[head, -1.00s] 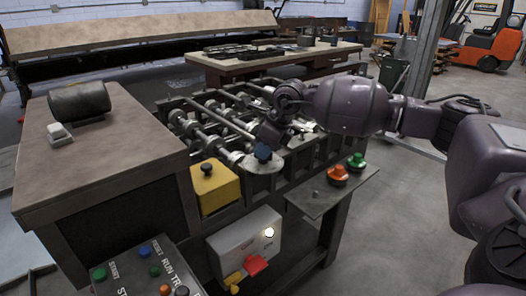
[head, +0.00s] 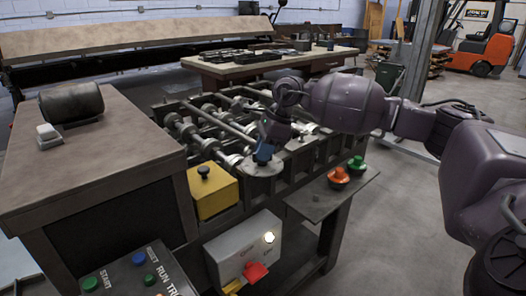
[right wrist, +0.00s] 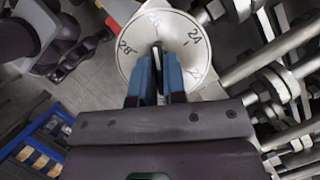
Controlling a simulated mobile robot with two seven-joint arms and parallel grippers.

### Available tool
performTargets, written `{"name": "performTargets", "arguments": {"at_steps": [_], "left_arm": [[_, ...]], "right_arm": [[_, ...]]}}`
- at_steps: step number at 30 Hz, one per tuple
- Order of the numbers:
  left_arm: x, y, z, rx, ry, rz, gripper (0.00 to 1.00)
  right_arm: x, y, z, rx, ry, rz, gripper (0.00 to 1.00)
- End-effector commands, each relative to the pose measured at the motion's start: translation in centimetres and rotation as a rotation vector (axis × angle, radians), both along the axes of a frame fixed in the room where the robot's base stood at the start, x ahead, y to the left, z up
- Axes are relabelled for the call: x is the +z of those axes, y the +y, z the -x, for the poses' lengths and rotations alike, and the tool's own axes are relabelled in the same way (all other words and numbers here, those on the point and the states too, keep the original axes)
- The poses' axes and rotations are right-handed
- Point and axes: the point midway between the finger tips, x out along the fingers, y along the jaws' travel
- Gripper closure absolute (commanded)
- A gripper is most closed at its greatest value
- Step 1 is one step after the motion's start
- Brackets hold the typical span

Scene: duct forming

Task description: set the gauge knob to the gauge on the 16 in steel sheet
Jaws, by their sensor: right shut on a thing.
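The gauge knob stands on a pale round dial (head: 258,169) at the near end of the roller machine. The fingers hide part of the dial and the knob's pointer. I cannot make out a sheet marked 16 in. My left gripper is not in view.
A yellow box with a black knob (head: 211,190) stands left of the dial. A small shelf (head: 318,204) carries red and green buttons. A grey switch box (head: 240,250) is below. A wooden table (head: 105,150) at left holds a dark cylinder (head: 72,102).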

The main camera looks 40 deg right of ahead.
Motion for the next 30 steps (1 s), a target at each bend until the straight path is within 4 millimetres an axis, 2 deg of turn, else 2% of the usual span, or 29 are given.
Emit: {"name": "performTargets", "arguments": {"at_steps": [9, 10, 15, 24, 30], "left_arm": [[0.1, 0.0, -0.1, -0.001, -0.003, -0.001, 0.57], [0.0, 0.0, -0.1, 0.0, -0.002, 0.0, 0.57], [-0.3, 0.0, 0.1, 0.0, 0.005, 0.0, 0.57], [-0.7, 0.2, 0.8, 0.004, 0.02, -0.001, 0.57], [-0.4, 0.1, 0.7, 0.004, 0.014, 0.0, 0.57]], "right_arm": [[0.2, -0.1, 0.0, -0.001, -0.003, 0.003, 1.0], [0.2, -0.1, 0.0, -0.001, -0.003, 0.003, 0.87], [0.1, -0.1, 0.0, 0.0, -0.002, 0.002, 0.63], [0.2, -0.1, 0.0, 0.0, -0.002, 0.001, 0.63], [2.3, -0.9, 0.3, -0.001, -0.004, 0.003, 0.63]]}}
